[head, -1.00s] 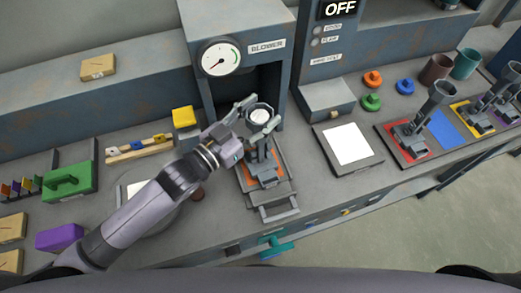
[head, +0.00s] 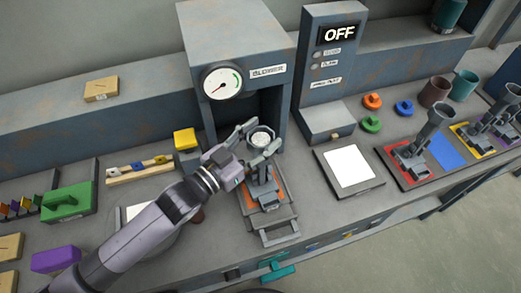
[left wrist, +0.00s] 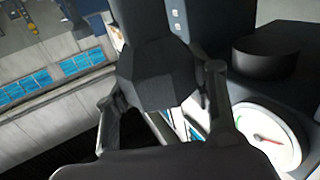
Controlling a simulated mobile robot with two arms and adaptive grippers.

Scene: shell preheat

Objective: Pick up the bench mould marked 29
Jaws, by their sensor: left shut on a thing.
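A dark grey mould (head: 262,187) with a round, pale-topped cup stands upright at the orange pad in front of the blower. My left gripper (head: 260,141) is shut on its cup, one finger on each side. In the left wrist view a dark body, the mould (left wrist: 160,75), lies between the fingers. Similar moulds stand on the right, one on the red pad (head: 410,155) and others on the yellow and purple pads. I cannot read the number 29 on any of them. I cannot tell whether the held mould touches its pad. My right gripper is not in view.
The blower housing (head: 235,45) with its gauge rises right behind the held mould. A box with an OFF display (head: 340,34) and a white-topped plate (head: 349,166) are to its right. A green block (head: 70,203) and a purple block (head: 56,260) lie at left.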

